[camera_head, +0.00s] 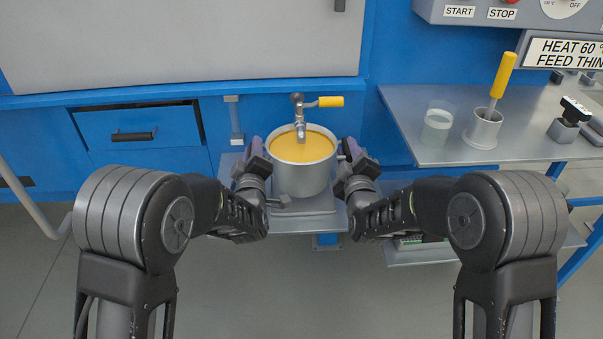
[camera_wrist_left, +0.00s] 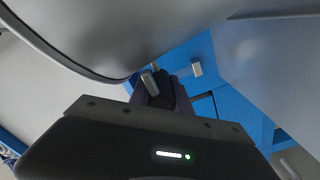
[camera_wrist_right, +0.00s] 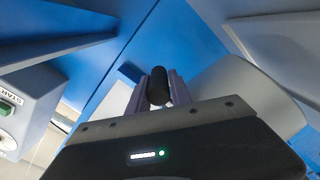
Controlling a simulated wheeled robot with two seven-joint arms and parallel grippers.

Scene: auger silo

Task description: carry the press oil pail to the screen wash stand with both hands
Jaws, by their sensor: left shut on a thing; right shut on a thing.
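The press oil pail (camera_head: 302,178) is a grey metal pail filled with yellow-orange oil. It stands upright at a small grey shelf (camera_head: 300,222), under a tap with a yellow handle (camera_head: 299,112). I cannot tell whether it touches the shelf. My left gripper (camera_head: 254,160) is at the pail's left side, shut on a side handle. My right gripper (camera_head: 350,158) is at its right side, shut on the other handle. The right wrist view shows a dark grip (camera_wrist_right: 157,86) between the fingers. In the left wrist view the pail's wall (camera_wrist_left: 120,30) fills the top. I cannot identify the screen wash stand.
A grey side table (camera_head: 430,105) at the right holds a clear beaker (camera_head: 437,124), a metal cup (camera_head: 482,130) with a yellow-handled tool, and a black-topped block (camera_head: 566,125). A blue drawer (camera_head: 138,127) is at the left. The floor (camera_head: 330,300) in front looks clear.

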